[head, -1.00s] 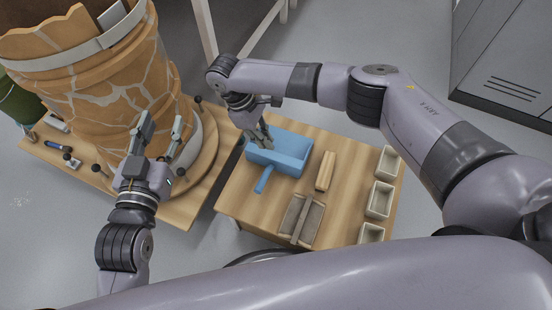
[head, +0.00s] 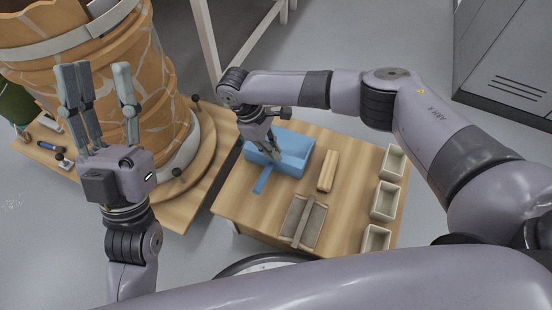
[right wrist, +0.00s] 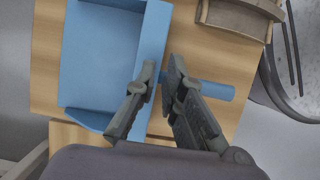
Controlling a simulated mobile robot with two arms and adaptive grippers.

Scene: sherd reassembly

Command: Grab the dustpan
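The blue dustpan (head: 294,160) lies on the small wooden table, its handle (head: 262,181) pointing toward the front left. In the right wrist view the pan (right wrist: 98,60) is at the left and its handle (right wrist: 217,89) runs right behind the fingers. My right gripper (head: 272,150) is at the dustpan's handle-side wall. In the right wrist view its fingers (right wrist: 162,72) are apart, one over the wall and one beyond it, with a gap between them. Whether they touch it I cannot tell. My left gripper (head: 98,88) is open and empty, before the cracked orange vessel (head: 105,60).
On the wooden table (head: 345,205) are a wooden block (head: 328,171), a brush-like tool (head: 303,222) and several pale bins (head: 384,201) along the right edge. The vessel stands on a round board at left. A grey cabinet (head: 510,70) is at the upper right.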

